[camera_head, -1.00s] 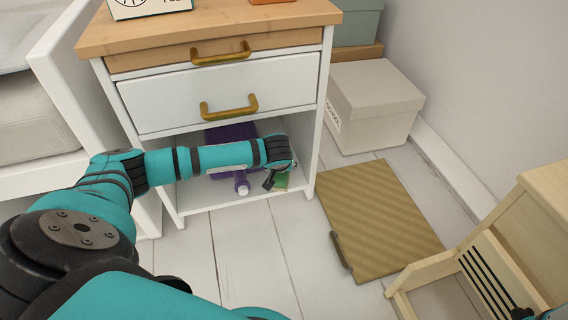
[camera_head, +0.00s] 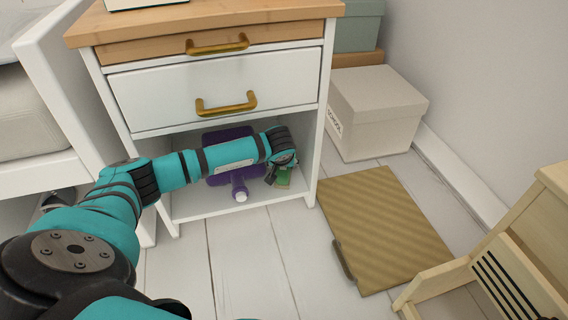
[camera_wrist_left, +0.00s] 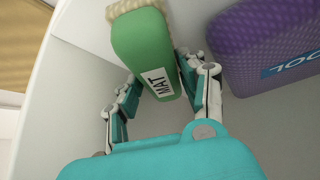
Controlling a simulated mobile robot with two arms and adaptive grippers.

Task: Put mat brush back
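The mat brush (camera_wrist_left: 143,45) is green with pale bristles and a white label reading MAT. In the left wrist view it lies between the two fingers of my left gripper (camera_wrist_left: 158,80), which meet its sides. In the head view my left gripper (camera_head: 279,177) is inside the open lower shelf of the white cabinet (camera_head: 205,202), near its right wall. A green part of the brush (camera_head: 284,178) shows beside the fingers, seemingly just above the shelf floor. The rest is hidden by the gripper. My right gripper is out of view.
A purple item (camera_head: 228,166) with a white-tipped end lies on the shelf, partly behind my arm. A tan ribbed mat (camera_head: 385,220) lies on the floor. A cream box (camera_head: 377,110) stands behind it, and a wooden frame (camera_head: 440,280) at right.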

